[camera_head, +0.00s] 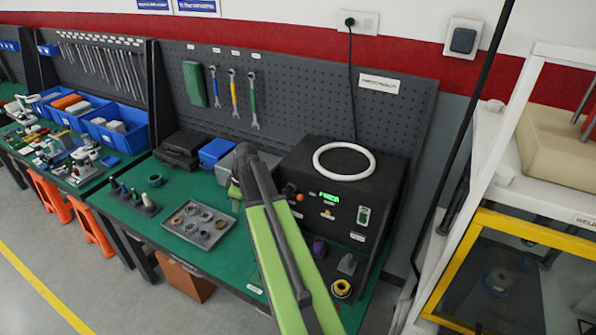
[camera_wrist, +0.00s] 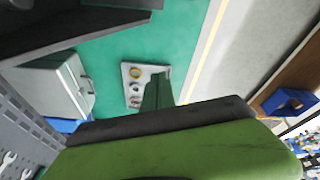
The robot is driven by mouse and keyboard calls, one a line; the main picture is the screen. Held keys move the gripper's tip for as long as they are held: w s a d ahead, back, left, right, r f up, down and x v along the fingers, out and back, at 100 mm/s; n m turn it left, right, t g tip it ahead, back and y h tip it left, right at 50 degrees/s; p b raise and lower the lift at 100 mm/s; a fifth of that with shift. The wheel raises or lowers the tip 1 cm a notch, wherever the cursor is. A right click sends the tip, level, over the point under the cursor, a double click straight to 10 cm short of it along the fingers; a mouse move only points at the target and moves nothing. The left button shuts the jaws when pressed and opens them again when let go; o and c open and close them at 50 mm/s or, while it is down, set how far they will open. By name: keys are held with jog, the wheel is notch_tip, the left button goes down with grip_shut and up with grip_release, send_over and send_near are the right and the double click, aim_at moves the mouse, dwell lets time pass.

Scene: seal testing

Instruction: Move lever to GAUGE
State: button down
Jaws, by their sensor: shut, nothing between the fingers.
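The black test box (camera_head: 300,160) stands on the green bench, with a white ring on top and a lit green display on its front. A small orange-red knob (camera_head: 299,197) shows on the front's left side, close to my arm. It may be the lever, but its setting and the GAUGE label are too small to read. My gripper (camera_head: 234,190) is shut and empty, left of the box front and apart from it, above the bench. In the wrist view its green finger (camera_wrist: 158,92) points towards the grey tray. The box front is not clear there.
A grey tray (camera_head: 197,224) with several rings lies on the bench left of my arm. Blue and black cases (camera_head: 216,152) stand behind my gripper. A purple piece and a yellow ring (camera_head: 342,288) sit right of my arm.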

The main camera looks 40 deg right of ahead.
jog(key=s+d+r+m+p, duration=0.1)
jog(key=s+d+r+p, duration=0.2)
jog(key=d, duration=0.4)
jog(key=s+d+r+m+p, duration=0.1)
jog(key=d+r+p, duration=0.1)
jog(key=d+r, duration=0.35)
notch_tip(320, 180, up, 3)
jog(key=m+h+p, duration=0.1)
jog(key=m+p, duration=0.1)
jog(key=p, duration=0.2)
send_over(296, 196)
jog(key=s, duration=0.4)
jog(key=shift+s+a, duration=0.1)
jog(key=shift+s, duration=0.05)
jog(key=b+x, duration=1.3)
jog(key=shift+s+d+f+b, duration=0.1)
jog(key=shift+d+f+b, duration=0.15)
jog(key=shift+b, duration=0.1)
jog(key=shift+d+f, duration=0.1)
jog(key=shift+f, duration=0.1)
jog(key=shift+r, duration=0.1)
